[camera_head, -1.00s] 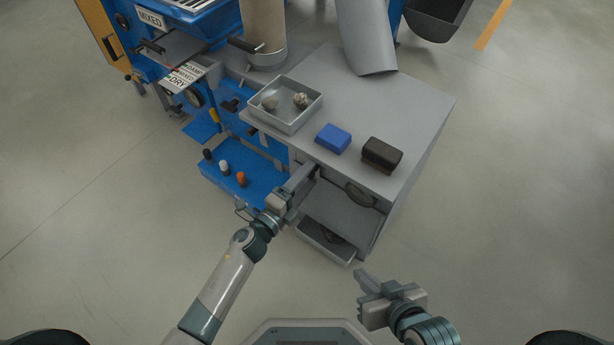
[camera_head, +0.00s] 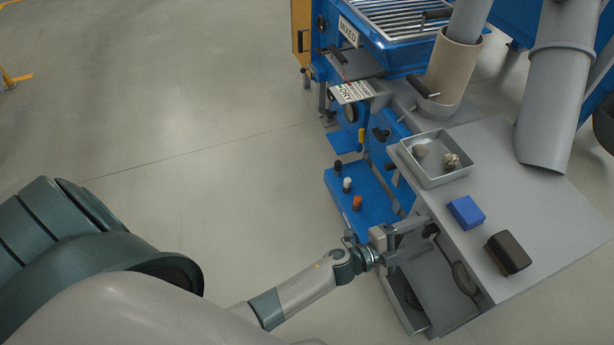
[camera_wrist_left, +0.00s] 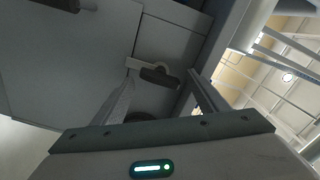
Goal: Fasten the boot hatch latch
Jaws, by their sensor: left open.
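A latch-like lever with a dark grip (camera_wrist_left: 160,78) and a pale bracket shows in the left wrist view, against a grey panel; I take it for the boot hatch latch. My left gripper (camera_head: 414,230) is open, reaching in beside the grey cabinet just below its top. In the left wrist view, its two fingers (camera_wrist_left: 162,80) stand on either side of the dark grip, apart from each other. Whether either finger touches it I cannot tell. In the head view the gripper and the tabletop edge mostly hide this spot. My right gripper is out of view.
The grey cabinet top (camera_head: 540,190) holds a grey tray (camera_head: 437,184) with two lumps, a blue block (camera_head: 466,212) and a dark block (camera_head: 508,253). A blue ledge (camera_head: 348,210) with three knobs lies left of the gripper. Open floor (camera_head: 190,120) spreads left.

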